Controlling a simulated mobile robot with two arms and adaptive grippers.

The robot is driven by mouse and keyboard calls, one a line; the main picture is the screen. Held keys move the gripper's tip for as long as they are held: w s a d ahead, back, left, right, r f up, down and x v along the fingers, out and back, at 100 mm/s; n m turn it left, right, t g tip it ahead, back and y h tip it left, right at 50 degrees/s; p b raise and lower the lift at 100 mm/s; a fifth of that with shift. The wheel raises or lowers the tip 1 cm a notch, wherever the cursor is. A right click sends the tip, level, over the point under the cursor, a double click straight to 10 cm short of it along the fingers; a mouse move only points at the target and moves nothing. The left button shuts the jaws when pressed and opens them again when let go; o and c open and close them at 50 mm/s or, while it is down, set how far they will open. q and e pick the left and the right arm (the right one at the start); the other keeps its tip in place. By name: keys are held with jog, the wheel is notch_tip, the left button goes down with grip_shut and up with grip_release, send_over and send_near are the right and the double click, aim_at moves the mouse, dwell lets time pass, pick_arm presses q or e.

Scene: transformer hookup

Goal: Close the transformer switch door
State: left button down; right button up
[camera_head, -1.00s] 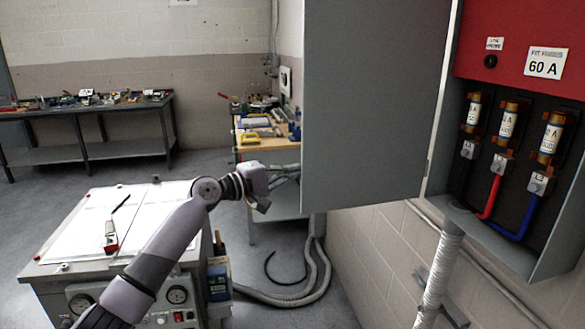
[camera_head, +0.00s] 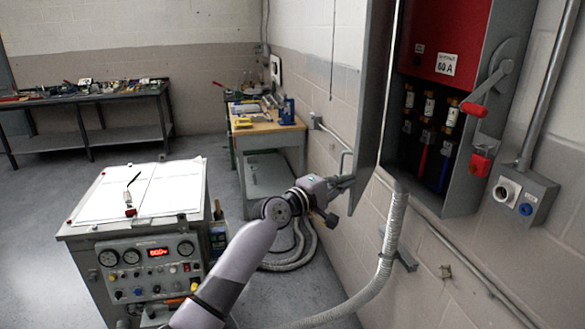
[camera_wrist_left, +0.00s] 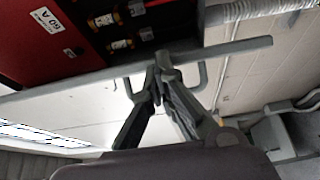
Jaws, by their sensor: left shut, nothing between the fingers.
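The grey switch door (camera_head: 371,100) stands open, swung out from the left side of the switch box and seen at a steep angle in the head view. The box (camera_head: 462,160) has a red panel (camera_head: 446,40) marked 60 A, with fuses and coloured cables below it. My left gripper (camera_head: 346,183) is shut and empty, at the lower part of the door. In the left wrist view its fingertips (camera_wrist_left: 160,72) meet at the door's edge bar (camera_wrist_left: 235,49), beside a looped handle; I cannot tell whether they touch. My right gripper is not in view.
A lever with a red grip (camera_head: 473,108) and a red padlock (camera_head: 481,163) are on the box's right side. A flexible conduit (camera_head: 390,235) runs below the box. A control cart (camera_head: 140,255) stands left of my arm; a workbench (camera_head: 265,128) stands behind.

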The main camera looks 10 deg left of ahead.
pick_arm(q)
jog(key=d+p, duration=0.2)
jog(key=d, duration=1.4)
jog(key=shift+s+f, duration=0.15)
jog(key=shift+s, duration=0.05)
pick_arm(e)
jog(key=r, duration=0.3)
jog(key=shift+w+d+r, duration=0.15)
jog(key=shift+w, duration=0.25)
